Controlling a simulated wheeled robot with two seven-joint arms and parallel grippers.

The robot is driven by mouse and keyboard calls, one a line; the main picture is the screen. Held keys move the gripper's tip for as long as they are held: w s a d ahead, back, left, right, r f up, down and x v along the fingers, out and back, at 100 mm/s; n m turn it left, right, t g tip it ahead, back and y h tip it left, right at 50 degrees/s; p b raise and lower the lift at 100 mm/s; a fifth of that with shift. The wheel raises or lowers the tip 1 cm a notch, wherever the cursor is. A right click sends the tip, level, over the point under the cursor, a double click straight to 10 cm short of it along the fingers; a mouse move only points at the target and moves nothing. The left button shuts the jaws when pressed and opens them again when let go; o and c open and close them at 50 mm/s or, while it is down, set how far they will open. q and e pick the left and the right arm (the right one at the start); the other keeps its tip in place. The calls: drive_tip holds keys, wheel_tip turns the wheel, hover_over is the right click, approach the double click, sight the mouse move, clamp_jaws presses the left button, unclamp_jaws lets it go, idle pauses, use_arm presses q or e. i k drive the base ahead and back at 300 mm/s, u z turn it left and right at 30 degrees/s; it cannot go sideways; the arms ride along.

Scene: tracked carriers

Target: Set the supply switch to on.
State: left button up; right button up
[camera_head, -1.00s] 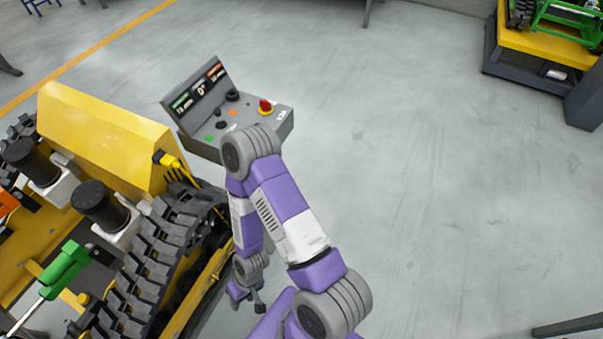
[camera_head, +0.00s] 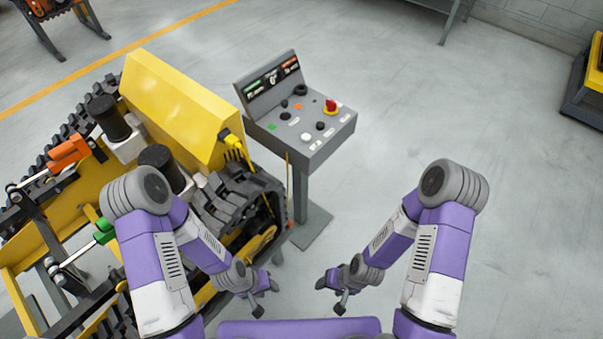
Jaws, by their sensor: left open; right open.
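A grey control console (camera_head: 325,138) stands on a post just right of the yellow tracked machine. I cannot tell which knob is the supply switch, as the labels are too small to read. An upright display panel (camera_head: 269,80) rises at its back edge. My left gripper (camera_head: 262,291) is open and empty, low beside the machine's track. My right gripper (camera_head: 332,294) is open and empty, low in front of the console. Both are apart from the console.
The yellow tracked machine (camera_head: 181,100) fills the left, with a black track (camera_head: 241,200), orange and green cylinders and black caps. The console's foot plate (camera_head: 308,229) lies on the floor. Grey floor (camera_head: 440,110) is clear to the right. Another yellow unit (camera_head: 593,75) stands far right.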

sight(332, 106)
drive_tip(key=z, duration=2)
drive_tip(key=i, duration=1.3)
drive_tip(key=u, duration=2.9)
